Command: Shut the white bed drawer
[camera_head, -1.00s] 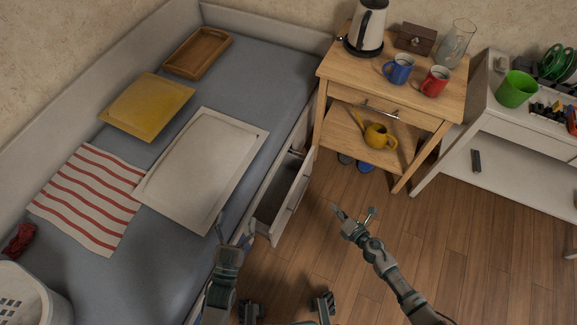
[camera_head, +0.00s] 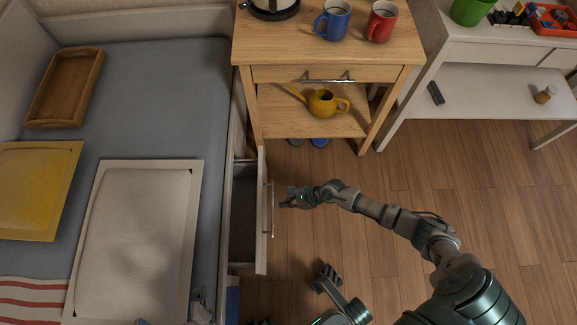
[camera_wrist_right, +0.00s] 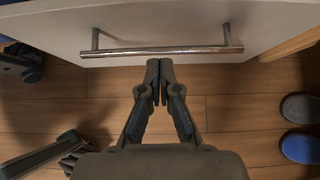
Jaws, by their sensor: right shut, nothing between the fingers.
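The white bed drawer (camera_head: 261,235) stands pulled out from the side of the bed, with its dark inside showing. Its metal bar handle (camera_head: 272,208) is on the front panel; the handle also spans the right wrist view (camera_wrist_right: 160,51). My right gripper (camera_head: 284,205) is just right of the drawer front, near the handle. In the right wrist view its fingertips (camera_wrist_right: 159,64) are together and empty, close to the bar; I cannot tell whether they touch it. Part of my left gripper (camera_head: 198,308) shows at the bottom edge by the bed; most of it is cut off.
A wooden nightstand (camera_head: 330,50) with mugs stands beyond the drawer, a yellow watering can (camera_head: 325,103) on its shelf. Blue and grey slippers (camera_head: 319,142) lie beneath it. A white desk (camera_head: 490,88) is at the right.

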